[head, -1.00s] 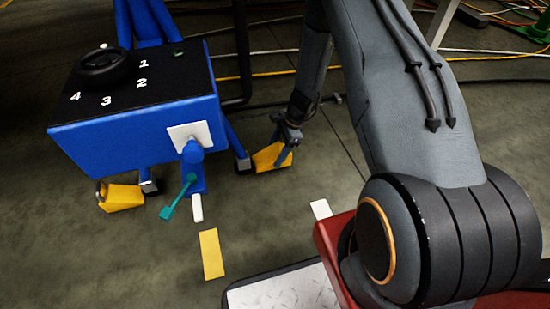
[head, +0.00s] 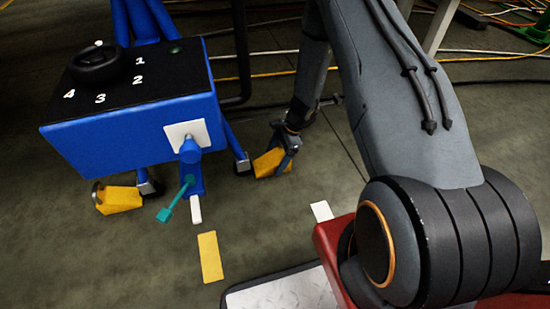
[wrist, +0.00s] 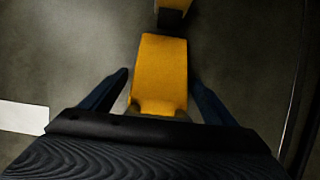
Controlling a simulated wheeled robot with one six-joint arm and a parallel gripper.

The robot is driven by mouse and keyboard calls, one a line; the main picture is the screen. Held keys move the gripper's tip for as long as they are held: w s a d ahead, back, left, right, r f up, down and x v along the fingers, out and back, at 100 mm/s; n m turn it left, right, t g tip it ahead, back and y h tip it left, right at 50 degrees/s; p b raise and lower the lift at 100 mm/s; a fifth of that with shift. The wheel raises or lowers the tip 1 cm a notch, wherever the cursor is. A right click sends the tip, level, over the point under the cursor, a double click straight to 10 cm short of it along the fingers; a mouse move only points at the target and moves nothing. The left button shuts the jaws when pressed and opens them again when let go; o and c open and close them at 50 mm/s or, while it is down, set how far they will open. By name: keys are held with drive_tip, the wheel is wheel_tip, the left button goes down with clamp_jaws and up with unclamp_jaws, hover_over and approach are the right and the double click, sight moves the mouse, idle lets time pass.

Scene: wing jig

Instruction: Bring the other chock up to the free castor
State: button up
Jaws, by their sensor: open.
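A yellow chock (head: 268,163) lies on the floor just right of the near right castor (head: 242,165) of the blue stand (head: 130,135), with a small gap seeming to show between them. My gripper (head: 288,150) is down at this chock. In the wrist view the chock (wrist: 160,72) lies between my open fingers (wrist: 160,92), with floor showing on both sides of its far part; contact near the palm is hidden. A second yellow chock (head: 120,199), with a ring-like part, sits left of the left castor (head: 149,188), close against it.
A yellow-and-dark piece (wrist: 173,12) shows beyond the chock at the wrist view's top; I cannot tell what it is. A teal lever (head: 176,201) juts from the stand's front. Yellow (head: 210,257) and white (head: 321,210) floor marks lie nearby. Cables cross the floor behind.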

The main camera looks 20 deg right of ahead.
drive_tip(key=p+v, duration=0.6)
drive_tip(key=v, duration=0.6)
drive_tip(key=shift+r, duration=0.15)
